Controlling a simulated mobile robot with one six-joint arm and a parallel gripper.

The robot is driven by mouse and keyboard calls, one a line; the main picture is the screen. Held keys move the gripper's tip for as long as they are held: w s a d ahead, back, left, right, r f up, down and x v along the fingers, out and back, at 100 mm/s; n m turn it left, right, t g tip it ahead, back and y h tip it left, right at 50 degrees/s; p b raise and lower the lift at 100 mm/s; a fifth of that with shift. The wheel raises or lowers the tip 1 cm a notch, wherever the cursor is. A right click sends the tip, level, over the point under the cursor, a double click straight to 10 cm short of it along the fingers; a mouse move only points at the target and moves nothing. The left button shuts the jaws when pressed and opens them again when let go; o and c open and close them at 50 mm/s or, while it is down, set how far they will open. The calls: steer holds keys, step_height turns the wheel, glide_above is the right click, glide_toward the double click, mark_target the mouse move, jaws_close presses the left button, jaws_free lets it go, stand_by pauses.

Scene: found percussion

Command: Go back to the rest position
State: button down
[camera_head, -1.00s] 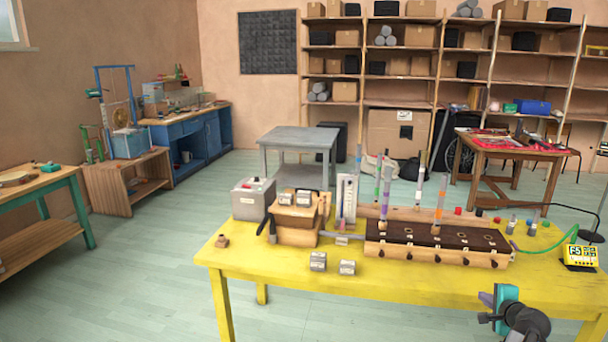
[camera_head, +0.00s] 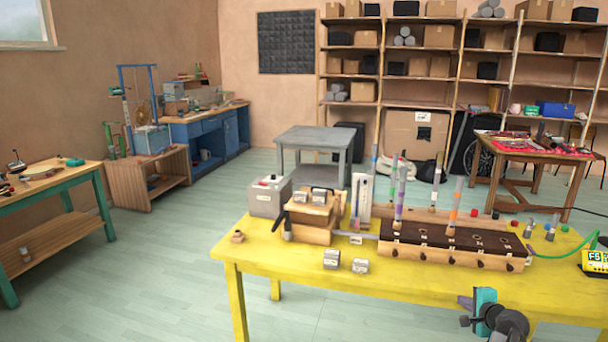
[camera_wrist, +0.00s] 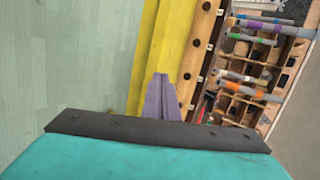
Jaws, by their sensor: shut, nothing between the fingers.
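My gripper (camera_head: 466,302) shows at the bottom right of the head view, in front of the near edge of the yellow table (camera_head: 300,290). It is a teal and dark grey unit with purple fingers. In the wrist view the purple fingers (camera_wrist: 161,100) are together with nothing between them. The yellow table's edge (camera_wrist: 160,50) and the wooden block with dark holes (camera_wrist: 200,50) lie beyond the fingertips. In the head view this block (camera_head: 450,255) stands on the table with several coloured tubes upright in it.
A wooden box (camera_head: 310,215), a grey box (camera_head: 270,196) and two small grey blocks (camera_head: 331,259) stand on the table's left part. A yellow device (camera_head: 596,260) is at its right edge. A grey side table (camera_head: 312,140) stands behind.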

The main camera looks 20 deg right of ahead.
steer(key=w+a+f+n+y, duration=0.1)
steer(key=w+a+f+y, duration=0.1)
steer(key=w+a+f, duration=0.45)
steer(key=w+a+f+n+g+y, duration=0.1)
steer(key=w+a+f+n, duration=0.15)
steer(key=a, duration=0.65)
steer(key=w+a+f+y, duration=0.25)
steer(key=a+f, duration=0.25)
steer(key=a, duration=0.3)
steer(key=s+a+f+n+g+y, duration=0.1)
steer(key=a+f+n, duration=0.1)
steer(key=a+f, duration=0.35)
steer(key=a+f+n+g+y, duration=0.1)
steer(key=a+f+n+g, duration=0.15)
steer(key=a, duration=0.65)
steer(key=s+a+f+n+g+y, duration=0.1)
steer(key=a+f, duration=0.4)
steer(key=a, duration=0.2)
steer(key=s+a+f+n+g, duration=0.65)
steer(key=s+a+f, duration=0.45)
steer(key=s+a, duration=0.45)
steer(key=s+d+f+n+g+h, duration=0.2)
steer(key=s+n, duration=0.5)
steer(key=s, duration=0.8)
steer(key=d+g+h, duration=0.1)
steer(key=g+h, duration=0.1)
steer(key=shift+s+d+g, duration=0.15)
steer(key=shift+s+g, duration=0.1)
steer(key=shift+g, duration=0.05)
